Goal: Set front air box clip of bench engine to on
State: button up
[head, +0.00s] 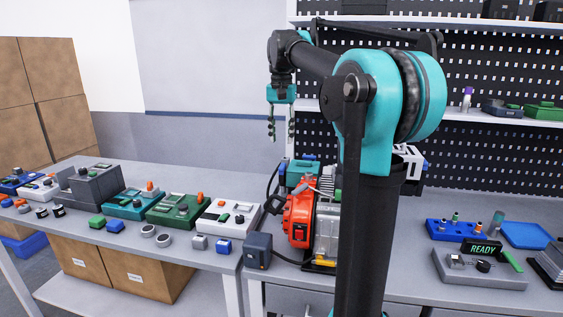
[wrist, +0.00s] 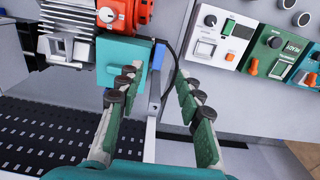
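The bench engine, with its orange housing (head: 299,220), stands on the bench and is partly hidden behind my arm in the head view. A teal air box (head: 300,177) sits at its back, with a small blue part (head: 308,157) on top. My gripper (head: 281,137) points down, open and empty, above and behind the air box. In the wrist view the teal air box (wrist: 122,45) is beside the left finger of my gripper (wrist: 158,75). A blue, clip-like part (wrist: 154,92) shows between the fingers, apparently untouched. I cannot tell the front clip's setting.
Switch boxes (wrist: 212,35) line the bench to the left of the engine in the head view. A dark grey box (head: 258,250) stands near the engine's front. A dark hose (head: 271,190) loops beside the engine. A READY display (head: 482,248) is at the right. Space above the bench is open.

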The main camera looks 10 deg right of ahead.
aim_at(282, 166)
notch_tip(282, 166, down, 9)
jog(key=shift+f, duration=0.15)
dwell(0.4)
grip_shut()
